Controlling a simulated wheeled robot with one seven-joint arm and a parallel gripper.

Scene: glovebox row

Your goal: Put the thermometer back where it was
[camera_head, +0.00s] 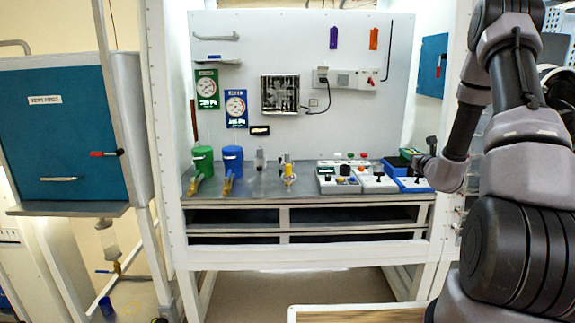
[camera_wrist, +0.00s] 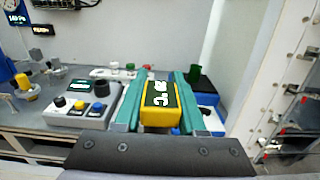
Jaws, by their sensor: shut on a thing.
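The thermometer (camera_wrist: 161,98) is a yellow block with a black face and white characters including "°C". In the wrist view it lies between the two teal fingers of my gripper (camera_wrist: 158,88), which is shut on it. It is in front of the bench's right part, near the side wall; I cannot tell whether it touches anything below. In the head view my gripper (camera_head: 421,157) is over the right end of the bench (camera_head: 265,185), and the thermometer cannot be made out there.
White control boxes with knobs (camera_head: 338,178) stand left of my gripper. A blue box (camera_head: 412,184) is below it. Green (camera_head: 203,161) and blue (camera_head: 232,161) canisters stand at the bench's left. The right side wall (camera_wrist: 262,60) is close. Bare bench lies before the back wall.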

